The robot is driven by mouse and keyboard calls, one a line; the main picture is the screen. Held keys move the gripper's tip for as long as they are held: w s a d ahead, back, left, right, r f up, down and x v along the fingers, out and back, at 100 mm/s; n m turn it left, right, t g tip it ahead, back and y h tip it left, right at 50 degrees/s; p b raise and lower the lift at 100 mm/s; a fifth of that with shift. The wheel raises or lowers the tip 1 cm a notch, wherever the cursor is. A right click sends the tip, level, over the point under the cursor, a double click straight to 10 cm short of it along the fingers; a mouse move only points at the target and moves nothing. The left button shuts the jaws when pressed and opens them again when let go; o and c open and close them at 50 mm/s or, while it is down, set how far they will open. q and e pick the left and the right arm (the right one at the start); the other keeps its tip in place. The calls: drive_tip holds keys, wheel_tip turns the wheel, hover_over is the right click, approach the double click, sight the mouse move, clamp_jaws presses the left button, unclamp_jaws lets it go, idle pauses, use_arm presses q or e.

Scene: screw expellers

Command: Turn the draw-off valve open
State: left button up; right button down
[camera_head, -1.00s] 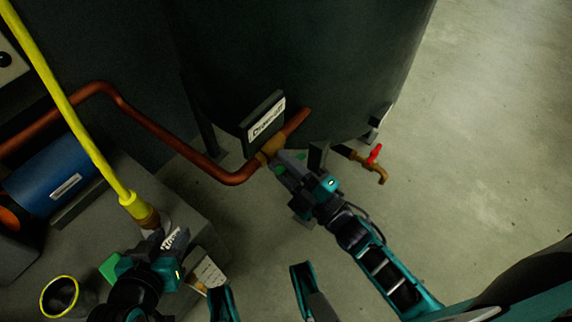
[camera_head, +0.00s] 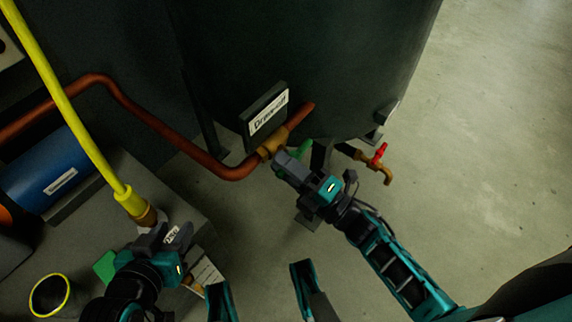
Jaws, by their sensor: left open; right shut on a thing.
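The draw-off valve has a brass body (camera_head: 268,150) on the copper pipe, beneath a sign reading "Draw-off" (camera_head: 268,115) on the dark tank. Its green handle (camera_head: 304,148) shows just right of the brass body, partly hidden by my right gripper. My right gripper (camera_head: 280,160) is at the valve, shut on the green handle. My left gripper (camera_head: 170,233) is at the lower left, open, just below the brass end of a yellow hose. Its fingertips are small and dark.
The yellow hose (camera_head: 82,130) runs down from the upper left. The copper pipe (camera_head: 150,122) bends across the left. A smaller tap with a red handle (camera_head: 380,153) is right of the valve. A blue cylinder (camera_head: 48,172) is at left. The floor at right is clear.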

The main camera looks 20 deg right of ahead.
idle(0.3)
use_arm(q)
drive_tip(key=shift+f, duration=0.1)
use_arm(e)
drive_tip(key=c, duration=1.1)
unclamp_jaws()
use_arm(q)
drive_tip(key=shift+s+a+p, duration=0.1)
drive_tip(key=shift+a+p, duration=0.1)
drive_tip(key=shift+p, duration=0.3)
use_arm(e)
drive_tip(key=v, duration=1.3)
use_arm(q)
drive_tip(key=shift+r, duration=0.2)
